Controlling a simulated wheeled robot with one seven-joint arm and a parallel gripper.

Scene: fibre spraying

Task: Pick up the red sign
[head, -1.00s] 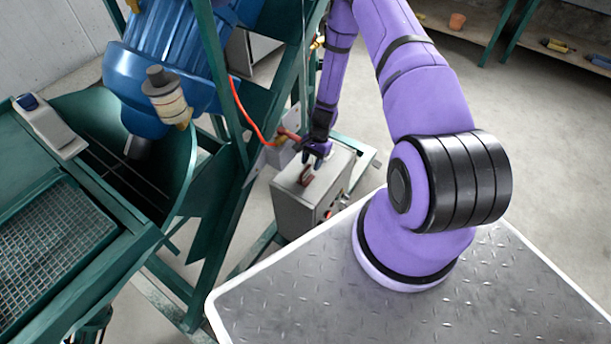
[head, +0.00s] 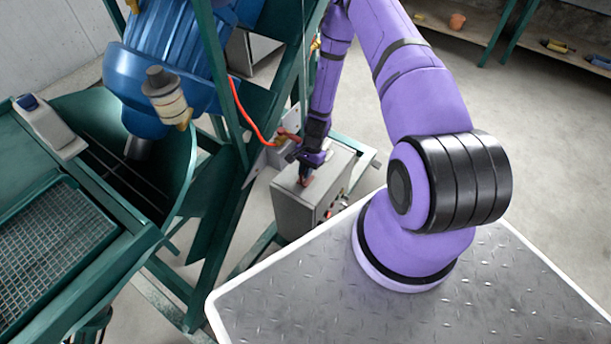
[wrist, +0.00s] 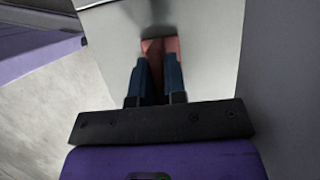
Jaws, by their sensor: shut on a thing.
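The red sign (wrist: 172,46) lies on the top of the grey metal box (wrist: 215,50) in the wrist view, partly hidden by the fingers. In the head view only a small red bit of the sign (head: 305,181) shows below my gripper (head: 307,172). In the wrist view the two dark blue fingers of my gripper (wrist: 159,72) are close together, shut on the sign from either side. I cannot tell whether the sign is clear of the box top.
The grey box (head: 292,210) has controls on its right side. A green frame (head: 228,180) and an orange hose (head: 250,118) stand close to its left. A blue motor (head: 165,60) hangs further left. Open concrete floor lies to the right.

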